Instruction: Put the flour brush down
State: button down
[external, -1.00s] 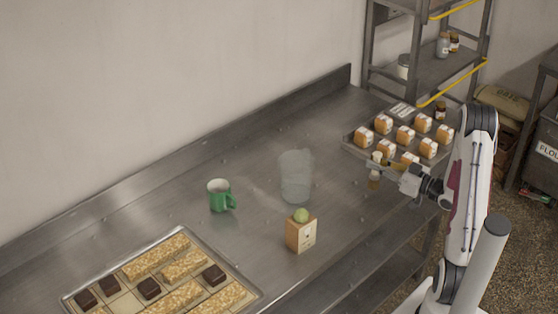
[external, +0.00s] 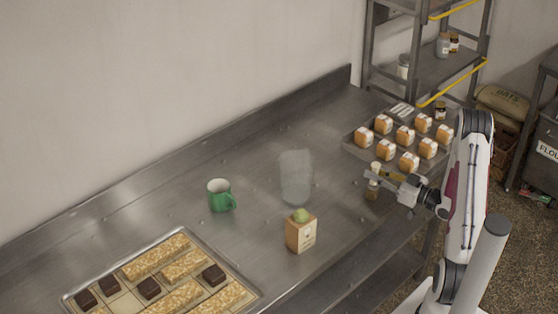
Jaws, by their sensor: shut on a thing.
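The flour brush (external: 372,193) is small, pale at the top and brownish below, and is held roughly upright. My gripper (external: 371,180) is shut on it, near the front right edge of the steel counter (external: 260,165). The brush is low, close to the counter top; whether its lower end touches the counter is too small to tell. The fingers cover part of the brush.
A tray (external: 350,149) of small labelled loaves stands just behind my gripper. To the left are a clear container (external: 296,178), a box (external: 301,234) with a green ball on top, a green mug (external: 220,196) and a tray of bars (external: 251,292). Bare counter lies between them.

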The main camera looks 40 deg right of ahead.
jog(key=shift+f, duration=0.1)
jog(key=c, duration=2)
grip_release()
jog(key=shift+o, duration=0.2)
jog(key=shift+s, duration=0.1)
jog(key=s+d, duration=0.2)
jog(key=s, duration=0.9)
jog(key=shift+s, duration=0.3)
